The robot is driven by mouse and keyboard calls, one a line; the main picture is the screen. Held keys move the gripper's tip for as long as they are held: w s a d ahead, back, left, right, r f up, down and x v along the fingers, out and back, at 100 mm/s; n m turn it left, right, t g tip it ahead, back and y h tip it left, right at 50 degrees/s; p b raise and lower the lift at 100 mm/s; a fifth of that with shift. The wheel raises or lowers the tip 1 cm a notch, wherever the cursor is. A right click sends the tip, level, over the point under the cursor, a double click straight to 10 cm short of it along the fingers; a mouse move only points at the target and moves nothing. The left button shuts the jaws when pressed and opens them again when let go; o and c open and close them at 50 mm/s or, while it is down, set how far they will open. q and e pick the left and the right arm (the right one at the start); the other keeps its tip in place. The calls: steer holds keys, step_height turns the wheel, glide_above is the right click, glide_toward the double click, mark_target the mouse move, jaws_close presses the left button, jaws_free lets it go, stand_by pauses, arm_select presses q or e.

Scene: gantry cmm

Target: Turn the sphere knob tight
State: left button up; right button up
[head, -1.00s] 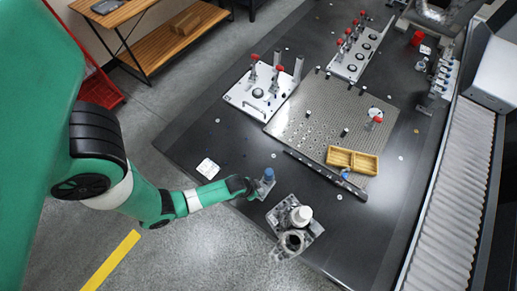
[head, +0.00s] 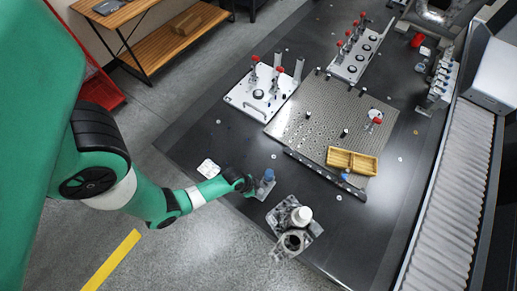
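A small blue-topped piece (head: 268,175) stands upright on a grey base near the table's front left edge; it is the most likely sphere knob, but it is too small to be sure. My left gripper (head: 251,185) is dark and reaches in from the left, right beside this piece and its base. I cannot tell whether it touches the piece or how far its fingers are apart. My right gripper is not in view.
A grey metal casting (head: 291,242) with a white cylinder (head: 301,216) stands just right of the blue-topped piece. Farther back are a perforated plate (head: 310,120), a wooden tray (head: 369,164) and a white clamp plate (head: 246,98). A roller conveyor (head: 455,190) runs along the right.

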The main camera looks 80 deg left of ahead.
arm_select(q)
steer(key=shift+o, duration=0.9)
steer(key=p+v, duration=0.7)
steer(key=v, duration=0.4)
steer(key=shift+r, duration=0.35)
